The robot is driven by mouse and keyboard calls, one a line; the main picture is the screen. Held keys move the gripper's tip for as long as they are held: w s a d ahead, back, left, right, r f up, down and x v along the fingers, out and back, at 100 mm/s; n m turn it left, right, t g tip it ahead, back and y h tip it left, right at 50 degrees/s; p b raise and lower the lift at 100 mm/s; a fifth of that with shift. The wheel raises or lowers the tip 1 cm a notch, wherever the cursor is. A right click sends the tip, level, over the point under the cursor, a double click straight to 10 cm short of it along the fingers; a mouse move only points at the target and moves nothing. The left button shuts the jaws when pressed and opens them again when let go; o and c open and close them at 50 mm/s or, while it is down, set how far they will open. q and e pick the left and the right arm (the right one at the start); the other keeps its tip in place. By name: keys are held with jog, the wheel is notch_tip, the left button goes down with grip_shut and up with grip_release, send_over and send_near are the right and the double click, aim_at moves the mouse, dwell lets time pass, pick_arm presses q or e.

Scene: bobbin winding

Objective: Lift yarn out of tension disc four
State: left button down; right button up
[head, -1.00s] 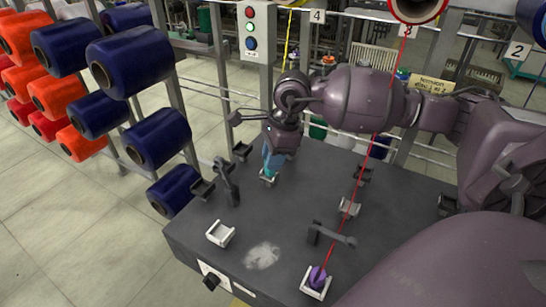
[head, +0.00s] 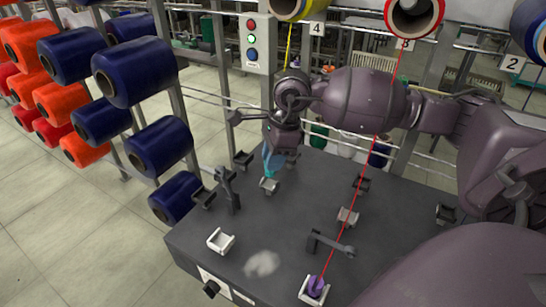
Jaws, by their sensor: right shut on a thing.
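My right gripper (head: 272,150) is low over the dark table and partly hidden by its own wrist. It is shut on a slim teal piece (head: 274,164), whose exact shape is hard to make out. The teal piece is just above or touching a small pale holder (head: 269,186); I cannot tell which. Yellow yarn (head: 289,45) hangs from a yellow cone (head: 292,8) beside the sign marked 4 (head: 317,29). It passes out of sight behind my right arm, so its lower run is hidden. My left gripper is not in view.
The dark table (head: 225,270) carries several small holders and dark brackets. A taut red yarn (head: 352,190) crosses to a purple piece (head: 316,287) in a front holder. An empty pale holder (head: 220,241) stands front left. Blue cones (head: 160,147) rise at the left.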

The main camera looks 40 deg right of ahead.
jog(key=shift+r, duration=0.15)
